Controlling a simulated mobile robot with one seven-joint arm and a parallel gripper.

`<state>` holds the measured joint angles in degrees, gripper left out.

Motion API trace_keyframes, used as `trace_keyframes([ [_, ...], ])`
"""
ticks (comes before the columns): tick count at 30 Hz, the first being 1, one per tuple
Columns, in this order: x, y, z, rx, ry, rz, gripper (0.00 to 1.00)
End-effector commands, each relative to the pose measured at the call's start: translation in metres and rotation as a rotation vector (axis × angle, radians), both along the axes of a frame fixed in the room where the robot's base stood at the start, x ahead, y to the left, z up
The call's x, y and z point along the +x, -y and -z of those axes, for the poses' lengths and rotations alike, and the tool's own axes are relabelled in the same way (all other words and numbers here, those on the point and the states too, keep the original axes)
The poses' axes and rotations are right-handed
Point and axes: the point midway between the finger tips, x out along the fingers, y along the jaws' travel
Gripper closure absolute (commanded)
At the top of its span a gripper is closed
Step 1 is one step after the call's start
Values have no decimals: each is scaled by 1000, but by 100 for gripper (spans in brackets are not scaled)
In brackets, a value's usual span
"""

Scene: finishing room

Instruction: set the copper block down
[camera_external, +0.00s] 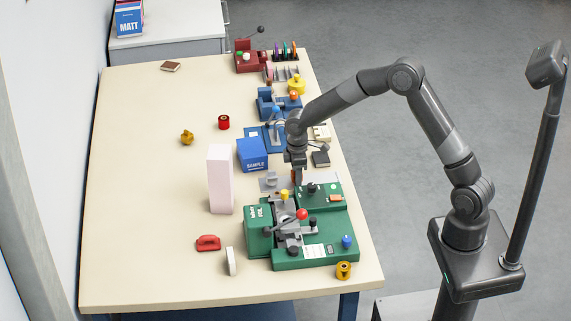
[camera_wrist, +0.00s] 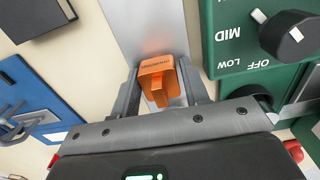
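The copper block (camera_wrist: 158,78) is orange with small lettering along its far edge. In the wrist view it sits between the two fingers of my gripper (camera_wrist: 163,92), which appear closed against its sides. Below it is a plain light-grey metal plate (camera_wrist: 145,25). In the external view my gripper (camera_external: 297,180) points down just behind the green machine (camera_external: 315,253), with a sliver of the copper block (camera_external: 293,176) showing beside the fingers. The grey plate (camera_external: 265,185) shows there too. I cannot tell whether the block touches the plate.
The green machine's dial (camera_wrist: 290,35) is close on the right in the wrist view. A blue sample box (camera_external: 252,154), a tall pale-pink block (camera_external: 220,180) and a dark block (camera_external: 320,158) stand nearby. The table's left side is mostly clear.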

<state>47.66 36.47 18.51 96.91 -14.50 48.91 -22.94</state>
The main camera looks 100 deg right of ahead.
Motion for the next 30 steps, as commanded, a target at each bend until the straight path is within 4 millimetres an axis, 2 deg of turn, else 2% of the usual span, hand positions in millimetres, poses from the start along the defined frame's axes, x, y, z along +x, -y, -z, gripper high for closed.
trace_keyframes([
  [5,0,0,0,0,0,0,45],
  [15,0,0,0,2,0,0,45],
  [27,3,-1,-79,-2,2,-1,45],
  [30,3,-2,-94,-1,1,0,45],
])
